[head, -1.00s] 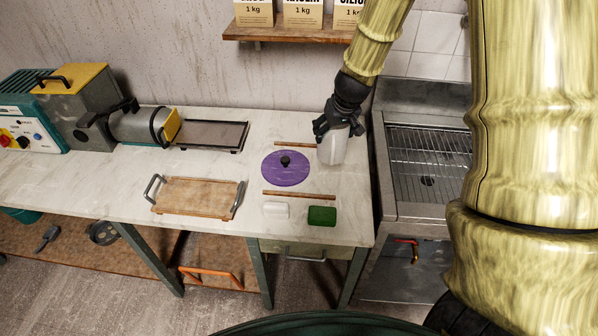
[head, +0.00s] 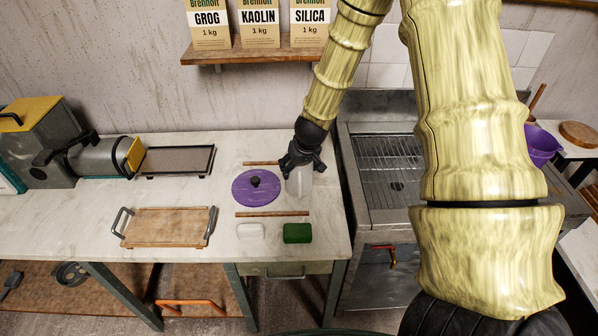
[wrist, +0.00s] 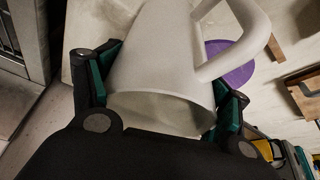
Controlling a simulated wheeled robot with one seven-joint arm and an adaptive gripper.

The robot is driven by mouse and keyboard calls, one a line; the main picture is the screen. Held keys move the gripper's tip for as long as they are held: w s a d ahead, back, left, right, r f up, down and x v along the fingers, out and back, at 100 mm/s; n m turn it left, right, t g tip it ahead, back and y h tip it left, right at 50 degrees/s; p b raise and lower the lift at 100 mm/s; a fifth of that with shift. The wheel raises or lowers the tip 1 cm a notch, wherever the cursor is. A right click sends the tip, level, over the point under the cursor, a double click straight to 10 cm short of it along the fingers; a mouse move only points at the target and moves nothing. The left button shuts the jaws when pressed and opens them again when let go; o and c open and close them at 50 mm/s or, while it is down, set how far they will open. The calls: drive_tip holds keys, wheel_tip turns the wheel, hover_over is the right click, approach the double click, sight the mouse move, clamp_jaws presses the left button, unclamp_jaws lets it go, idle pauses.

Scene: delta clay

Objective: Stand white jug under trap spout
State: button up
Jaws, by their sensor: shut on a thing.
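The white jug (head: 299,183) is in my gripper (head: 301,164), over the right end of the pale worktop. In the wrist view the jug (wrist: 165,50) sits between the two fingers of my gripper (wrist: 168,90), its wide open end towards the camera and its handle to the right. I cannot tell whether its base touches the worktop. To the right, a small red-handled valve with a spout (head: 385,250) shows in the opening below the steel sink (head: 352,195). The space under it is partly hidden.
Near the jug on the worktop (head: 70,215) are a purple disc (head: 255,188), wooden sticks (head: 272,214), a white block (head: 250,231) and a green block (head: 297,233). A wooden tray (head: 165,226) lies further left. Floor is partly visible below.

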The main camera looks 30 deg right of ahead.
drive_tip(key=shift+w+d+f+p, duration=0.15)
drive_tip(key=shift+f+p, duration=0.15)
drive_tip(key=shift+f, duration=1.2)
drive_tip(key=shift+f, duration=0.15)
drive_tip(key=o, duration=1.2)
drive_tip(key=shift+c, duration=0.2)
